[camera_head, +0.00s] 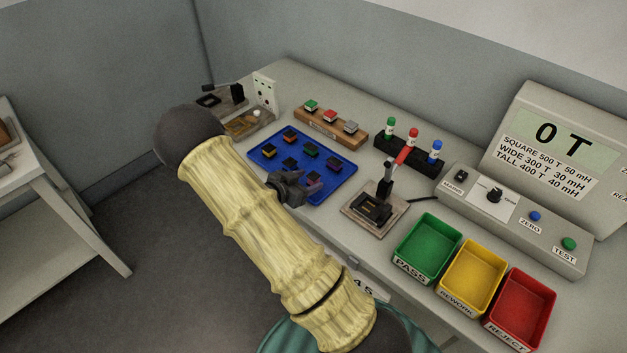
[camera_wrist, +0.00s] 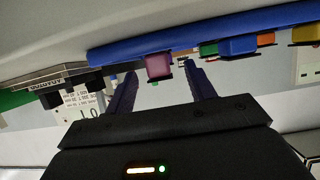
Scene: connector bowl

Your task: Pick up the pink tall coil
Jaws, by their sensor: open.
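A pinkish-purple block (camera_wrist: 159,66) shows in the wrist view, between and just beyond my fingertips, near the blue tray (camera_wrist: 125,52). I take it for the pink tall coil. My gripper (camera_wrist: 160,82) is open, with one dark finger on each side of the block and a gap to each. In the head view my gripper (camera_head: 287,186) is at the near edge of the blue tray (camera_head: 262,158), which holds several small dark-based parts. A part with a dull purple top (camera_head: 314,184) sits at the tray's near right corner, beside my gripper. Whether the fingers touch anything cannot be told.
A black test fixture (camera_head: 375,207) with a red-topped lever stands right of the tray. Behind are a wooden rack (camera_head: 331,128) and a black rack (camera_head: 410,152) of coloured parts. Green (camera_head: 428,244), yellow (camera_head: 470,275) and red (camera_head: 520,305) bins stand right, below the meter (camera_head: 558,150).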

